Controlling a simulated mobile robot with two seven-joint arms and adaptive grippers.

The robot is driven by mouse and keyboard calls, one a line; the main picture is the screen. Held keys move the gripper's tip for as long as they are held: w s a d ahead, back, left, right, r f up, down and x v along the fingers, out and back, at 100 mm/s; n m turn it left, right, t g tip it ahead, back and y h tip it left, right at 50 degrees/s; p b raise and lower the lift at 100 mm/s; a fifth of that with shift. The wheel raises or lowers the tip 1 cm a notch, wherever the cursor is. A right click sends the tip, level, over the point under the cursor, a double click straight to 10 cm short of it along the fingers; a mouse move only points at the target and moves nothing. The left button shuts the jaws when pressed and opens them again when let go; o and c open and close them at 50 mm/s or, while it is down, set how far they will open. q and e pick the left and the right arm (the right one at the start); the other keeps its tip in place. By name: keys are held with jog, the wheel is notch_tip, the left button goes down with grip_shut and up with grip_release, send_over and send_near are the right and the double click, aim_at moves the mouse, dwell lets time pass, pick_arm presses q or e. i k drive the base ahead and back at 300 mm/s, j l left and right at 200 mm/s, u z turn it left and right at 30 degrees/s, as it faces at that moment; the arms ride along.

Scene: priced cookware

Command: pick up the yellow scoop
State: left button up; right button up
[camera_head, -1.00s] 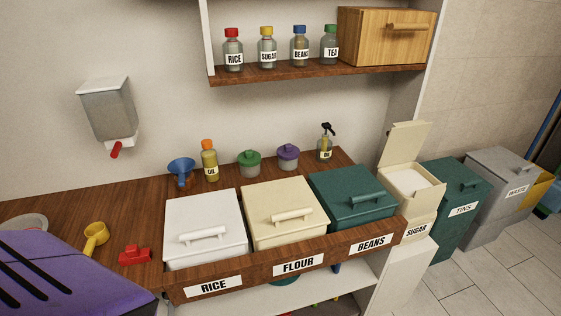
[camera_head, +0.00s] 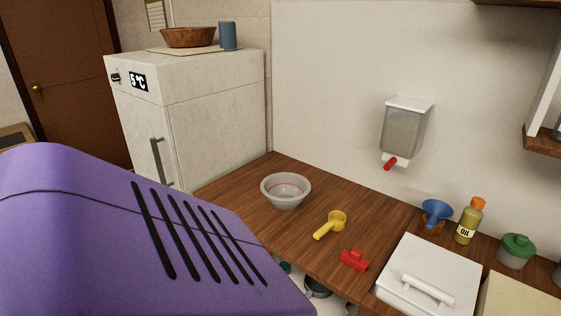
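The yellow scoop (camera_head: 330,225) lies on the wooden counter (camera_head: 258,215), with its round cup toward the back right and its handle toward the front left. It is fully visible, between a grey bowl and a red clip-like piece, touching neither. Neither of my grippers shows in the head view.
A grey bowl (camera_head: 286,189) stands left of the scoop and the red piece (camera_head: 354,260) lies to its right. A white lidded bin (camera_head: 428,280) is at the right. A purple ridged body (camera_head: 150,240) blocks the lower left. A wall dispenser (camera_head: 405,128) hangs behind; a white fridge (camera_head: 190,115) stands at the left.

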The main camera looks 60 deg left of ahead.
aim_at(337, 219)
jog(key=u, duration=1.6)
